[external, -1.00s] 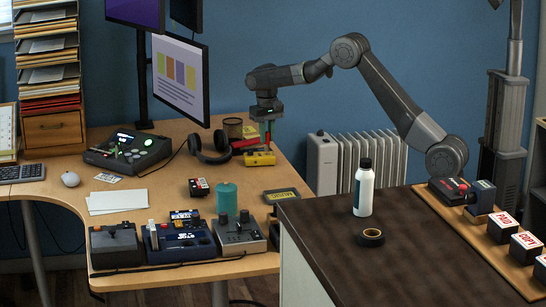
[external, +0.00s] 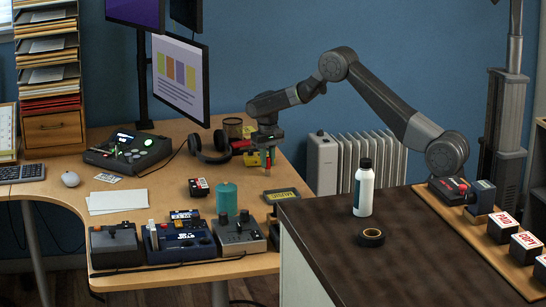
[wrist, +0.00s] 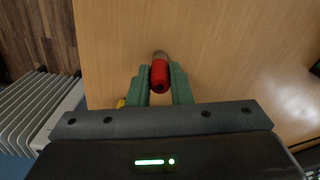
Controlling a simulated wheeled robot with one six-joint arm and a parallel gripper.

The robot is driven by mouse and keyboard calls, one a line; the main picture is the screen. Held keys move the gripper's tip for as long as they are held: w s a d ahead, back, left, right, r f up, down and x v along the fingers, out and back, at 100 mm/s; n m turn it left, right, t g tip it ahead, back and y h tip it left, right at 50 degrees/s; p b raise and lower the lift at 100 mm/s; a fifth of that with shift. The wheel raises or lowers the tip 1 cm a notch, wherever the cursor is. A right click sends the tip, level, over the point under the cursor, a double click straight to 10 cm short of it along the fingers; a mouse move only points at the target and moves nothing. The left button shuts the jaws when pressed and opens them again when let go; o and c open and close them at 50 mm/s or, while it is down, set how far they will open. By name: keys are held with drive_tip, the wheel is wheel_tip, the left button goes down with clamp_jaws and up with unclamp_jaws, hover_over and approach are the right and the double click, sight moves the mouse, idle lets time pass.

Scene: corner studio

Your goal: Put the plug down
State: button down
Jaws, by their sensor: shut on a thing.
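The plug (wrist: 160,74) is red with a grey tip and sits between my green fingers in the wrist view. My gripper (wrist: 160,84) is shut on it. In the external view my gripper (external: 267,158) points down over the right part of the wooden desk (external: 228,174), and a bit of the red plug shows between the fingers. The plug is upright and low over the desk; I cannot tell whether its tip touches.
A yellow block (external: 247,158) stands just left of and behind my gripper, partly hidden. Headphones (external: 209,149) lie further left. A dark tray with a yellow label (external: 282,196) lies in front. The desk's right edge and the radiator (external: 358,165) are close by.

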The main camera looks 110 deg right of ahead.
sight(268, 158)
drive_tip(key=shift+r, duration=0.1)
drive_tip(key=shift+f, duration=0.2)
drive_tip(key=c, duration=1.3)
unclamp_jaws()
wheel_tip(268, 158, up, 12)
drive_tip(key=shift+r+b, duration=0.2)
drive_tip(key=shift+b, duration=0.45)
